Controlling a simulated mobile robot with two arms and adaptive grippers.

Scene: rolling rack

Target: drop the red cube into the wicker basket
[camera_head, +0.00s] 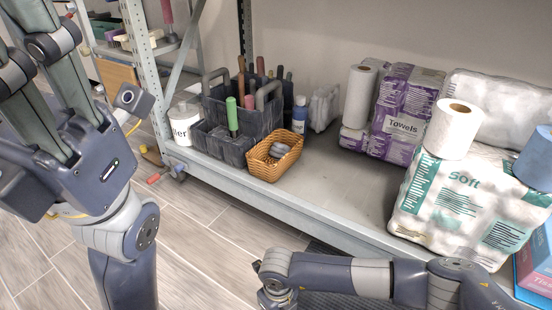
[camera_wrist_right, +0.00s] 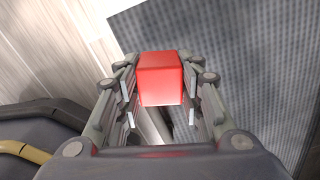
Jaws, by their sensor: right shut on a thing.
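The red cube (camera_wrist_right: 160,78) is held between the fingers of my right gripper (camera_wrist_right: 161,90) in the right wrist view, above the floor and a dark mat. The cube and the right fingers do not show in the head view. The wicker basket (camera_head: 262,167) stands on the lower shelf near its front edge, left of middle, with a small grey object (camera_head: 279,149) inside. My right forearm is in front of the shelf, below the basket in the picture. My left gripper (camera_head: 30,50) points up at the left edge, its fingers apart and empty, partly cut off.
Paper towels (camera_head: 402,105) and a "soft" pack (camera_head: 450,205) fill the right. Bare shelf (camera_head: 340,180) lies right of the basket.

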